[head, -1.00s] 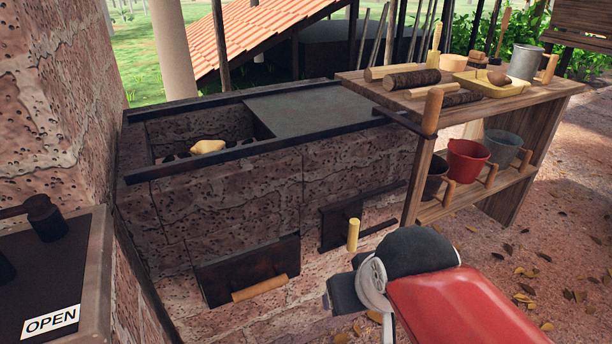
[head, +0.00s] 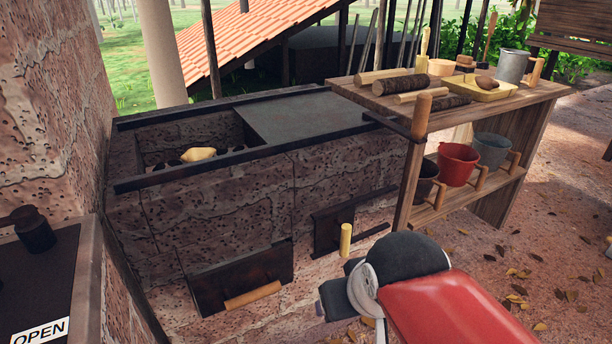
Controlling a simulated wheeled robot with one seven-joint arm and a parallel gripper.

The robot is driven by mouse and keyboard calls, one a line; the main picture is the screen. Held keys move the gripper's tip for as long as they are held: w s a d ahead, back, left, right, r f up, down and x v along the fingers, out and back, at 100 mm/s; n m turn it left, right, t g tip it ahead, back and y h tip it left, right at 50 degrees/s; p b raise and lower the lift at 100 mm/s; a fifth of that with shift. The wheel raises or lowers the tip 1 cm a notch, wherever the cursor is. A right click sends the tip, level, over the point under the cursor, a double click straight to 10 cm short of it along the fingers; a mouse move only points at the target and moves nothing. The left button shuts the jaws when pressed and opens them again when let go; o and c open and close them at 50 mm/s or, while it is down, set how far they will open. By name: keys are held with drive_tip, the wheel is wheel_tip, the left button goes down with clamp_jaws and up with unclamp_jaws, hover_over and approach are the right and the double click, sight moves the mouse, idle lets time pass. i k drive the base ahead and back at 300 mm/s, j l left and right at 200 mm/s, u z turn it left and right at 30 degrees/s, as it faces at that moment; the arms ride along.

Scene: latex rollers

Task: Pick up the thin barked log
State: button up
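The thin barked log (head: 443,103) lies at the front edge of the wooden table top, dark and rough. The thick barked log (head: 405,84) lies behind it, with a thin pale log (head: 415,96) between them. A thicker pale log (head: 380,76) lies at the back left of the group. My arm shows at the bottom centre as a red link and a black joint, well below and in front of the table.
A yellow tray (head: 484,88), a metal cup (head: 512,66) and a bowl share the wooden table (head: 535,99). A wooden handle (head: 421,115) stands at its front left corner. A red bucket (head: 458,164) and others sit on the shelf below. A brick stove (head: 240,207) stands left.

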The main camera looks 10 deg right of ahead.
sight(437, 105)
drive_tip(key=i+l, duration=0.1)
drive_tip(key=l, duration=0.3)
drive_tip(key=i+l, duration=0.15)
drive_tip(key=l, duration=0.2)
drive_tip(key=i+l, duration=0.1)
drive_tip(key=l, duration=0.3)
drive_tip(key=i+l, duration=0.1)
drive_tip(key=l, duration=0.3)
